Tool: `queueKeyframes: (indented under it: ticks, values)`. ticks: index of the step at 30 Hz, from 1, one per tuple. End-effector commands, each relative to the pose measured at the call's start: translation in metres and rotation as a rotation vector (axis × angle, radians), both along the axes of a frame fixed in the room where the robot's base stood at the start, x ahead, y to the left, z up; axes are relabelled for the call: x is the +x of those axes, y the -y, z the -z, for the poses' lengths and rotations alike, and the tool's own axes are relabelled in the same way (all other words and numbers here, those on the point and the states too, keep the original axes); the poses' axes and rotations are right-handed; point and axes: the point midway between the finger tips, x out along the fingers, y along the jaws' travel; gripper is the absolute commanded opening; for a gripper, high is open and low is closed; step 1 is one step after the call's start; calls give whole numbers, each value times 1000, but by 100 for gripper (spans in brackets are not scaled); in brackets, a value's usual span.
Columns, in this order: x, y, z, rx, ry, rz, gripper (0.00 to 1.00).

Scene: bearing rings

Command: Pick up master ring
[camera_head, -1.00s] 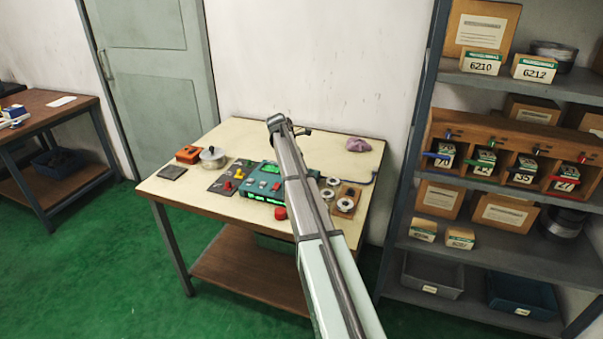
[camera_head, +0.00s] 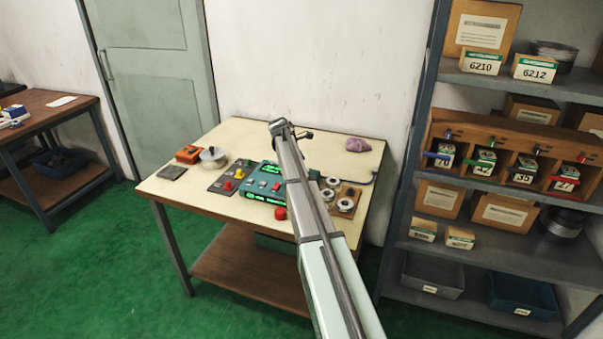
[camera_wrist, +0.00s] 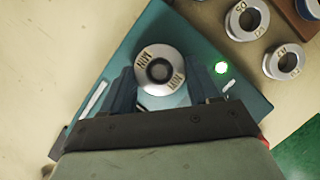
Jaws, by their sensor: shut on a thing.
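A silver master ring (camera_wrist: 145,60) marked MIN, with a dark centre, sits between the two fingers of my gripper (camera_wrist: 162,76) in the wrist view. The gripper is shut on it, one finger on each side. Behind the ring is the teal box (camera_wrist: 152,23); whether the ring touches it or is lifted, I cannot tell. In the head view my arm reaches over the teal box (camera_head: 262,180) and hides the gripper and the held ring.
Other silver rings (camera_wrist: 236,30) (camera_wrist: 272,66) lie right of the box, near a brown wooden block (camera_head: 356,190).

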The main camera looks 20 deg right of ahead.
Motion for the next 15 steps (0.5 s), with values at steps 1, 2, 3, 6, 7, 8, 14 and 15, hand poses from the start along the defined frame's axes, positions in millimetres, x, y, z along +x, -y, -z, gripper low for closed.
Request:
queueKeyframes:
  ticks: [1, 2, 3, 6, 7, 8, 14, 15]
  values:
    - [0, 0, 0, 0, 0, 0, 28]
    - [0, 0, 0, 0, 0, 0, 26]
    - [0, 0, 0, 0, 0, 0, 22]
    - [0, 0, 0, 0, 0, 0, 14]
    - [0, 0, 0, 0, 0, 0, 14]
    - [0, 0, 0, 0, 0, 0, 14]
    - [0, 0, -5, -1, 1, 0, 13]
    - [0, 0, -8, -1, 1, 0, 13]
